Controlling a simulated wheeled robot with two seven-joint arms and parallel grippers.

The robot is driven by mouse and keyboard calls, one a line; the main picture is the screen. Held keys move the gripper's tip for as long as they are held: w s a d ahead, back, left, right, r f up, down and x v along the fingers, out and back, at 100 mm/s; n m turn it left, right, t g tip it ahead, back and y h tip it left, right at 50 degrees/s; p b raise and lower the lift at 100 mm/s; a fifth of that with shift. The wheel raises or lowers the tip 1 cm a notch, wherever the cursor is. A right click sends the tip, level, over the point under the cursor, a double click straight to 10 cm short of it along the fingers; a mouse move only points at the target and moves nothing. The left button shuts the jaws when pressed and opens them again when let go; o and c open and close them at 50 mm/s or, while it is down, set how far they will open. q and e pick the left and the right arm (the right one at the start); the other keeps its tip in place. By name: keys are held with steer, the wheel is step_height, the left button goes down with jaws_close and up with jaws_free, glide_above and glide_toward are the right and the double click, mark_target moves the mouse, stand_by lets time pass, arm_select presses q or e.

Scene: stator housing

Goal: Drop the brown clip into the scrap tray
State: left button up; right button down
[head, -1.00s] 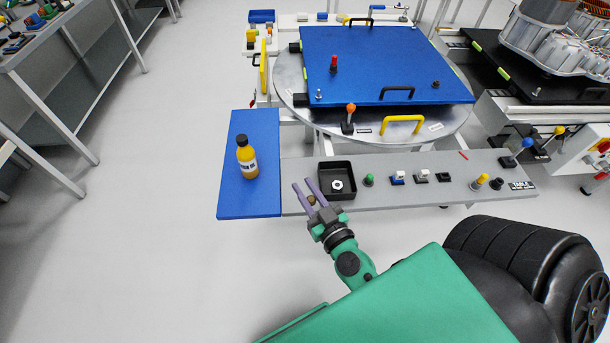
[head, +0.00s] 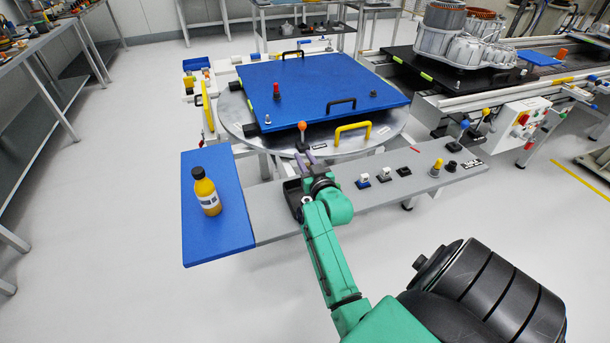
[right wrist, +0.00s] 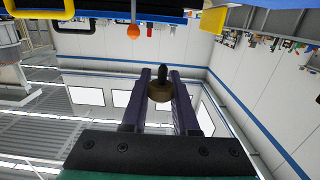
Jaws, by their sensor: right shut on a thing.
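The brown clip (right wrist: 160,92) shows in the right wrist view as a round brown piece with a dark tip, between the two purple fingers. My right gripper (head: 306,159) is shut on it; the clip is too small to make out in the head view. The black scrap tray (head: 291,193) is on the grey shelf. My right gripper and wrist cover most of it, so its inside is hidden. The fingers point away over the tray area; their height above it is hard to tell. My left gripper is not in view.
An orange bottle (head: 206,192) stands on the blue panel (head: 222,238) left of the tray. Small switches (head: 384,174) line the grey shelf (head: 411,184) to the right. An orange-knobbed lever (head: 301,128) and yellow handle (head: 353,131) stand just behind.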

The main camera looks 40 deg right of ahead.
arm_select(q)
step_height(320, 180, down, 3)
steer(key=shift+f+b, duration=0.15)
steer(key=shift+b, duration=0.85)
arm_select(e)
step_height(320, 180, down, 3)
steer(key=shift+f, duration=0.1)
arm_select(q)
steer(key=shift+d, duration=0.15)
arm_select(e)
steer(key=c, duration=0.6)
jaws_free()
steer(key=shift+w, duration=0.1)
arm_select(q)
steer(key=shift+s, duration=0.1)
